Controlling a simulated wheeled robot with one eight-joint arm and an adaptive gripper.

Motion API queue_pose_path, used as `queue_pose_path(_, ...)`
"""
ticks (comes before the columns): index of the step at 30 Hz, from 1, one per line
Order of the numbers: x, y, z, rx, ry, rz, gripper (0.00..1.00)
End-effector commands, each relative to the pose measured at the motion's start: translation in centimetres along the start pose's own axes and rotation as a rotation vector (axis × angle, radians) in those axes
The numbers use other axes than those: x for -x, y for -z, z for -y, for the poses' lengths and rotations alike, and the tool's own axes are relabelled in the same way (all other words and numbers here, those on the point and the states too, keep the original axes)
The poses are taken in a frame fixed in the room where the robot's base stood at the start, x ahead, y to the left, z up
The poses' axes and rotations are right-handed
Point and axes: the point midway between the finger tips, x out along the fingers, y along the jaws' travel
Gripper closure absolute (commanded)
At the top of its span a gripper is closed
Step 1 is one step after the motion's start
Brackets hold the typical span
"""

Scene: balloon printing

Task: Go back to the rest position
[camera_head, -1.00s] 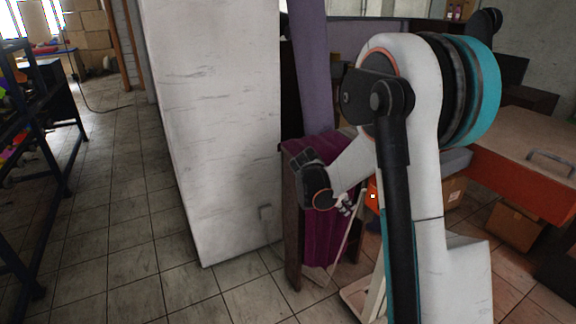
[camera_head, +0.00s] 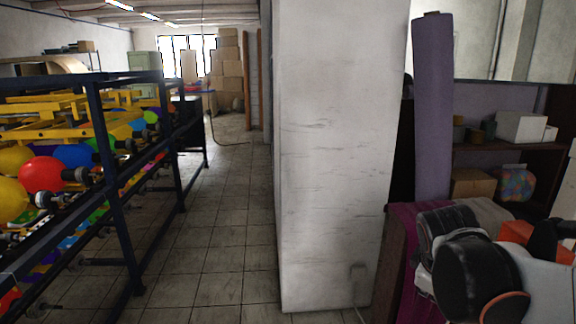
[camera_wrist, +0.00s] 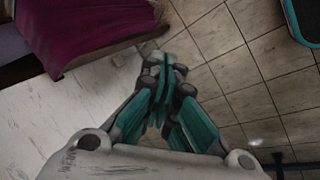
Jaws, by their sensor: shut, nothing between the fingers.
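My gripper (camera_wrist: 163,72) shows in the wrist view with its teal-padded fingers together and nothing between them. It hangs over bare tiled floor. In the head view only part of my white and black arm shows at the lower right, and the gripper itself cannot be made out there.
A white pillar (camera_head: 335,150) stands in the middle, with a purple roll (camera_head: 432,110) and a magenta cloth (camera_head: 412,275) to its right. The cloth also shows in the wrist view (camera_wrist: 90,25). A dark rack (camera_head: 110,190) with colourful balloons (camera_head: 42,175) is at left. A tiled aisle (camera_head: 225,215) is clear.

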Motion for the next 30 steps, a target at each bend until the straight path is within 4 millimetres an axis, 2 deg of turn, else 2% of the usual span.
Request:
queue_pose_path(1,1.1,-0.2,1.3,-0.059,0.005,-0.028,1.00)
queue_pose_path(6,4.0,-0.4,5.0,-0.296,0.035,-0.127,1.00)
queue_pose_path(15,7.2,-1.1,11.3,-0.688,0.134,-0.270,1.00)
queue_pose_path(21,8.0,-1.3,13.4,-0.830,0.183,-0.311,1.00)
queue_pose_path(30,8.1,-1.3,13.6,-0.854,0.191,-0.318,1.00)
